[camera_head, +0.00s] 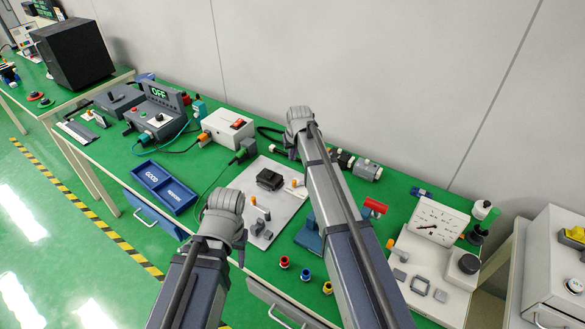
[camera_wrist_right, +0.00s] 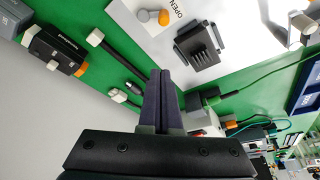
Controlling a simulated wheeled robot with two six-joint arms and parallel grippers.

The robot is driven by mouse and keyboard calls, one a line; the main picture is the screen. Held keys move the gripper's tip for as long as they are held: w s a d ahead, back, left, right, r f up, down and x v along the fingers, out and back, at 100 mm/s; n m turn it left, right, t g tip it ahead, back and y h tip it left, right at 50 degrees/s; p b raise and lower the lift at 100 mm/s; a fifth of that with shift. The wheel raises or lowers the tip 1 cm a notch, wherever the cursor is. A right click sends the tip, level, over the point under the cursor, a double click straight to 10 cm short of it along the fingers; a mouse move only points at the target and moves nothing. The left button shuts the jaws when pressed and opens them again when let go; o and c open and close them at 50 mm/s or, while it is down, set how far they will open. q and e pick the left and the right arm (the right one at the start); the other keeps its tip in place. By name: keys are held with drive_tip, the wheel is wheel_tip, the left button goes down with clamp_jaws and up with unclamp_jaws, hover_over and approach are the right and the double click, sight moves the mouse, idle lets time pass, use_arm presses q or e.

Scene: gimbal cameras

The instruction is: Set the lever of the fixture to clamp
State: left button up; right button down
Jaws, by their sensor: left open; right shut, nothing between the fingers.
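The fixture's pale plate (camera_head: 262,229) lies on the green bench in the head view, carrying a black slotted block (camera_head: 270,179). The block also shows in the right wrist view (camera_wrist_right: 197,46). The lever, with an orange knob (camera_wrist_right: 164,17) and grey round hub (camera_wrist_right: 143,15), is beside the block, next to printed "OPEN" lettering. In the head view its knob (camera_head: 294,183) is near the plate's right edge. My right gripper (camera_wrist_right: 160,74) is shut and empty, apart from the lever, toward the wall side.
A blue tray (camera_head: 164,187) lies to the left, and a white box with a red switch (camera_head: 228,129) stands behind. Cylindrical connectors (camera_head: 367,170) lie near the wall. A gauge panel (camera_head: 437,224) stands at the right. Coloured rings (camera_head: 305,274) sit near the front edge.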

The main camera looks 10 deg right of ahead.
drive_tip(key=b+x, duration=1)
drive_tip(key=shift+f, duration=0.35)
drive_tip(key=s, duration=0.1)
drive_tip(key=s+r+p, duration=0.1)
drive_tip(key=s, duration=0.1)
drive_tip(key=shift+s+d, duration=0.1)
drive_tip(key=shift+s, duration=0.55)
drive_tip(key=shift+w, duration=0.1)
